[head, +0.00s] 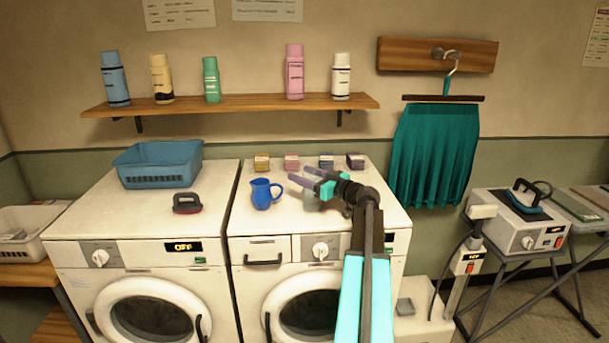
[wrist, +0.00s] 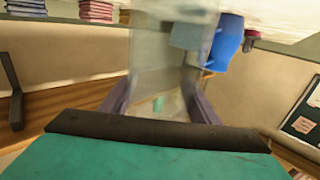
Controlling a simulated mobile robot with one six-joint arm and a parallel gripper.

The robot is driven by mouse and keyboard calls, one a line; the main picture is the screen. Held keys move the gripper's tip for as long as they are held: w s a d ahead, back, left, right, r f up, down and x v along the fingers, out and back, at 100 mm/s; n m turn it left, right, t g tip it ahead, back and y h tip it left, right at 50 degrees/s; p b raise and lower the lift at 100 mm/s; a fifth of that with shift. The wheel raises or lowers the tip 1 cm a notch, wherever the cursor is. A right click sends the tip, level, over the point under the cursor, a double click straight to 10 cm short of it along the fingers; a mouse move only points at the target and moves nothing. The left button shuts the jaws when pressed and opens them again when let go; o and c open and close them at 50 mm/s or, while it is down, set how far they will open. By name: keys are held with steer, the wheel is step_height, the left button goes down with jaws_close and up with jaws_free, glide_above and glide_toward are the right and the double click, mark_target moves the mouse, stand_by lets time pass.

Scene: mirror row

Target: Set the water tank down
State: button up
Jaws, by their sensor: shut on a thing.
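The water tank (wrist: 165,55) is a see-through, greyish box between my gripper's (wrist: 160,100) fingers in the wrist view. In the head view my gripper (head: 296,170) is above the top of the right washer (head: 240,220), its two purple fingers pointing left. The tank (head: 312,197) shows there only faintly, below the fingers and partly behind the arm. My gripper is shut on it. I cannot tell whether its underside touches the washer top.
A blue jug (head: 262,194) stands just left of my gripper. Several small boxes (head: 292,163) line the back of the washer top. A dark brush (head: 187,203) and a blue basket (head: 160,165) are on the left washer. Bottles stand on the wall shelf (head: 230,104); the washer's front left top is clear.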

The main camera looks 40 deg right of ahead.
steer(key=shift+f, duration=0.1)
steer(key=o, duration=1.4)
steer(key=s+b, duration=0.1)
steer(key=s, duration=0.3)
steer(key=s+b, duration=0.1)
steer(key=s, duration=0.3)
steer(key=s+d+b, duration=0.1)
steer(key=s, duration=0.3)
